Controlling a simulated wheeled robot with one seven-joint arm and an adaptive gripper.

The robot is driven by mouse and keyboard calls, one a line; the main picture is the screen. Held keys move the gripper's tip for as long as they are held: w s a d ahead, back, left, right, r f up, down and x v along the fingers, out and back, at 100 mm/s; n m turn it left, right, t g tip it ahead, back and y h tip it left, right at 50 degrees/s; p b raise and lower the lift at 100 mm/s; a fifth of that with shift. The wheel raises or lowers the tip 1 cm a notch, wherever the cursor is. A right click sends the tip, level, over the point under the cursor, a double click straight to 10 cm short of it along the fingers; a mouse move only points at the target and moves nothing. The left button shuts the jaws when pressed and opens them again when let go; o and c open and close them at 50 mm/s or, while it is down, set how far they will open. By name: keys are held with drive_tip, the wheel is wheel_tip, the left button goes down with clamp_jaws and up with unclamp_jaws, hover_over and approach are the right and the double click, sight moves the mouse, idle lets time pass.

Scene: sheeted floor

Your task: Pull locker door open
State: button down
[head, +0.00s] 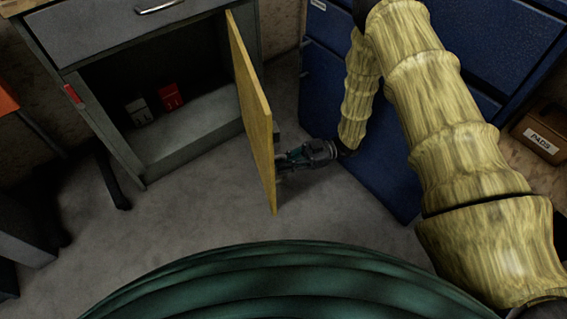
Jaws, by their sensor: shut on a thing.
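The locker door (252,110) is a yellow panel hinged at the right side of a grey locker (105,42). It stands swung well out from the locker front, so the inside shows. My gripper (281,160) is at the right, outer face of the door, near its lower part. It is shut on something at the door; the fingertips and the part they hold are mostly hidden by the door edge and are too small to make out.
Inside the locker are a red box (171,96) and a pale box (139,111). A drawer with a metal handle (160,6) is above. A blue cabinet (325,85) stands close on the right. Grey floor (190,210) is clear before the locker.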

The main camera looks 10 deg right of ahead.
drive_tip(key=c, duration=1.5)
unclamp_jaws()
drive_tip(key=shift+d, duration=0.15)
drive_tip(key=v, duration=0.7)
drive_tip(key=shift+w+d, duration=0.1)
